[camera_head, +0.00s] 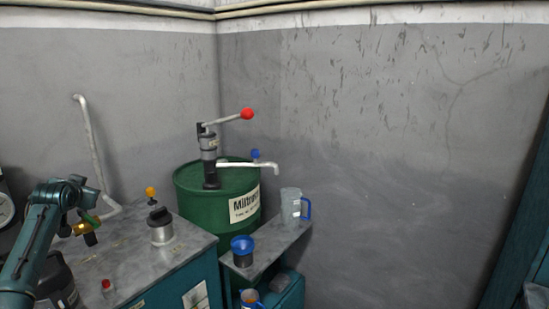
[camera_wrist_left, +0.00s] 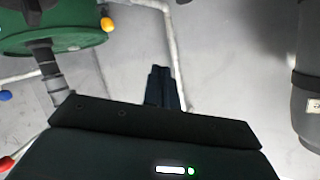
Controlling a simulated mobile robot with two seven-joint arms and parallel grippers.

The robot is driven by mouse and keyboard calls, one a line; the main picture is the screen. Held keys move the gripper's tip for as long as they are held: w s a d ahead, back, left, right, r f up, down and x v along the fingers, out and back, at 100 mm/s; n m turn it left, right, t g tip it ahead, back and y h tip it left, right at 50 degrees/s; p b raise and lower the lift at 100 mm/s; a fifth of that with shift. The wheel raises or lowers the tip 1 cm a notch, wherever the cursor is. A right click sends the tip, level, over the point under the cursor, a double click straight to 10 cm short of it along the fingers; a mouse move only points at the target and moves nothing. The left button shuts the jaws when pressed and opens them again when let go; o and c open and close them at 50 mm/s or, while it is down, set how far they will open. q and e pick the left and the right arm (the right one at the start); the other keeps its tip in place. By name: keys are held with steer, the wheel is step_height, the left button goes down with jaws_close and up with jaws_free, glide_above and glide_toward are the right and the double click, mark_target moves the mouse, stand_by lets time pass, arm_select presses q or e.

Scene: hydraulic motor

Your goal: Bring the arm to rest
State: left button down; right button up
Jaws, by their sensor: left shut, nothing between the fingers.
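My left arm comes in at the left edge of the head view, bent over the workbench. My right arm and gripper are not in view.
A green drum (camera_head: 188,190) with a red-knobbed hand pump (camera_head: 209,150) stands behind. A bent pipe (camera_head: 88,125) rises near my gripper.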

arm_select(q)
step_height(320, 180, up, 5)
steer(key=w+n+t+y, duration=0.1)
steer(key=n+t, duration=0.1)
steer(key=t, duration=0.1)
steer(key=s+d+f+m+g+h, duration=0.1)
steer(key=s+d+f+m+h, duration=0.1)
steer(key=s+d+f, duration=0.5)
steer(key=s+d+f+m+h, duration=0.1)
steer(key=s+d+f+h, duration=0.15)
steer(key=d+f, duration=0.8)
steer(key=s+d+f+m+g+h, duration=0.15)
steer(key=s+d+f, duration=0.45)
steer(key=f, duration=0.6)
steer(key=s+d+f+g+h, duration=0.1)
steer(key=s+d, duration=0.4)
steer(key=s, duration=0.3)
steer(key=s+d+f+h, duration=0.1)
steer(key=s+d+f, duration=0.1)
steer(key=s+d, duration=0.3)
steer(key=s+d+f+g+h+p, duration=0.1)
steer(key=s+d, duration=0.4)
steer(key=s, duration=0.8)
steer(key=shift+s+d+f+g+h, duration=0.15)
steer(key=shift+s+f+g+h, duration=0.2)
steer(key=shift+f, duration=0.35)
